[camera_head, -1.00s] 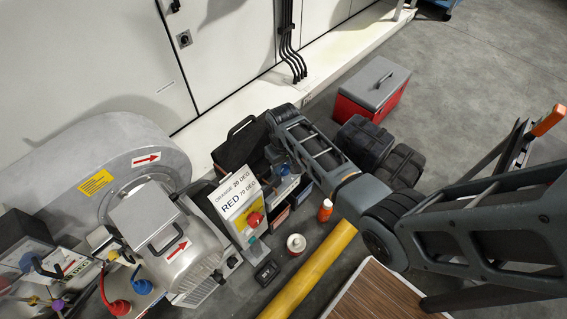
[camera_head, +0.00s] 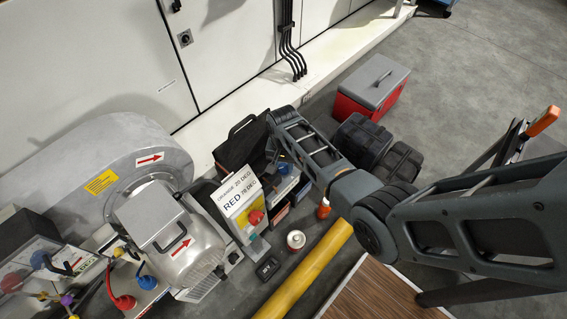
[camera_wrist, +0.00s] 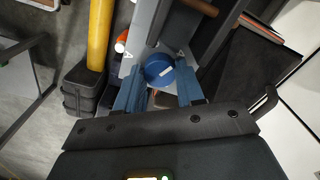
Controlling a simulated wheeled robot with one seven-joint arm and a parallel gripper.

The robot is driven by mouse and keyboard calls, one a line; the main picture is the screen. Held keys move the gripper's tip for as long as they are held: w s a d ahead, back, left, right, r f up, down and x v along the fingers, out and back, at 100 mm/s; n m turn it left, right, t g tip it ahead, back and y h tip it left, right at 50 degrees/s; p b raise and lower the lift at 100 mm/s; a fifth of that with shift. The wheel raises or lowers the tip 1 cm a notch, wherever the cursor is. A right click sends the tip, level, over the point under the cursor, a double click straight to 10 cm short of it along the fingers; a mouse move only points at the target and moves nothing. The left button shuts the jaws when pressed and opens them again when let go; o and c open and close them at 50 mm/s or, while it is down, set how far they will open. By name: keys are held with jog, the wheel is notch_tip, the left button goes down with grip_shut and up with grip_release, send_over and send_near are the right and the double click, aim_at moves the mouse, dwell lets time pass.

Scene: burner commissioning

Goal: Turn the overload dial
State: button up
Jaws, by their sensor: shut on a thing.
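A round blue dial (camera_wrist: 159,70) with a white mark sits on a grey housing (camera_wrist: 142,50) in the wrist view. I take it for the overload dial. The two blue fingers of my gripper (camera_wrist: 160,90) reach to either side of the dial and are shut on it. In the head view my gripper (camera_head: 284,166) is small and partly covered by my arm, beside a low unit behind the sign; the dial cannot be made out there.
A sign (camera_head: 238,193) about orange and red degrees stands with a red knob (camera_head: 256,217) left of my gripper. A motor (camera_head: 180,240) and blower housing are further left.

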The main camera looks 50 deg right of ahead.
aim_at(284, 167)
dwell(0.3)
jog(key=o, duration=1)
jog(key=shift+o, duration=0.2)
jog(key=shift+r+p, duration=0.5)
jog(key=shift+r, duration=3.4)
